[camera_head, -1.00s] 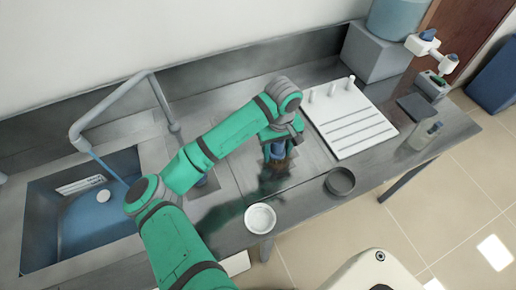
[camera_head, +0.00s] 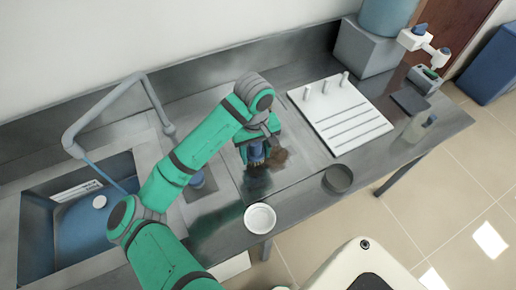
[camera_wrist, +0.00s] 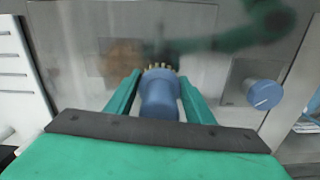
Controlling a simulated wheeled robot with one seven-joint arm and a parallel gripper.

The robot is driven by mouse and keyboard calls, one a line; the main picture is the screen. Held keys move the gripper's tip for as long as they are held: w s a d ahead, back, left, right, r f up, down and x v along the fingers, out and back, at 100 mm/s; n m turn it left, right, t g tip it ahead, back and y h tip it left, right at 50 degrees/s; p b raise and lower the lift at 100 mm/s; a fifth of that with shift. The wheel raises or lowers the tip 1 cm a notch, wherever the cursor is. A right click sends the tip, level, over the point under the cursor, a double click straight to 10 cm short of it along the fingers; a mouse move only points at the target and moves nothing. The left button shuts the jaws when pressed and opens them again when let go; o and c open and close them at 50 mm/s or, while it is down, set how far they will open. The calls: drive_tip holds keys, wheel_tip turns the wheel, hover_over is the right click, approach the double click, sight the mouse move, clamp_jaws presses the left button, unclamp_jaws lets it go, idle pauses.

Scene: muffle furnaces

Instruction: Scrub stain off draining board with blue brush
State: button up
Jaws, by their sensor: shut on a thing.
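My gripper (camera_head: 256,150) is shut on the blue brush (camera_head: 256,155) over the metal draining board (camera_head: 222,205). In the wrist view the blue brush (camera_wrist: 160,95) sits between my green fingers (camera_wrist: 158,100), its pale bristles pointing away from the gripper. A brown stain (camera_head: 278,158) lies on the board just right of the brush; it also shows in the wrist view as a faint brown patch (camera_wrist: 122,52), left of the bristles. I cannot tell whether the bristles touch the board. My arm hides part of the board.
A blue round object (camera_head: 197,180) stands left of the brush. A white bowl (camera_head: 260,217) and a dark grey dish (camera_head: 338,179) sit near the front edge. A white rack with pegs (camera_head: 340,115) is at the right, the sink (camera_head: 85,215) at the left.

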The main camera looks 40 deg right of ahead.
sight(255, 145)
drive_tip(key=shift+r, duration=2.5)
drive_tip(key=shift+s+f, duration=0.1)
